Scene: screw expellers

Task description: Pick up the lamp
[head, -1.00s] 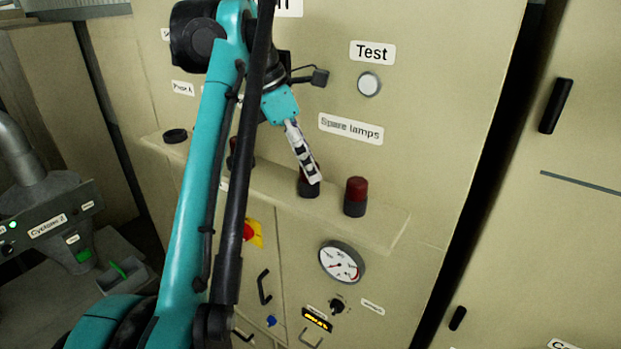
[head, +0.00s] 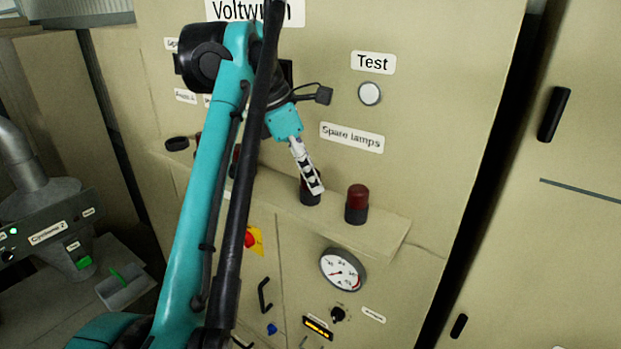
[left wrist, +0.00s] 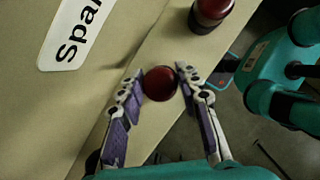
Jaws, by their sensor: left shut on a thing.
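My left gripper (head: 316,190) is shut on a dark red lamp with a black base (head: 310,197), at the ledge below the "Spare lamps" label. In the left wrist view the red top of this lamp (left wrist: 160,83) sits between the two fingertips (left wrist: 161,77). A second red lamp (head: 357,203) stands upright on the ledge just to the right; it also shows in the left wrist view (left wrist: 211,13). I cannot tell whether the held lamp touches the ledge. My right gripper is not in view.
The beige ledge (head: 390,236) juts from the cabinet. More lamps stand on it, partly behind my left arm. A black round piece (head: 177,144) is at its left end. A gauge (head: 343,270), a knob and a yellow-red switch (head: 252,240) sit below.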

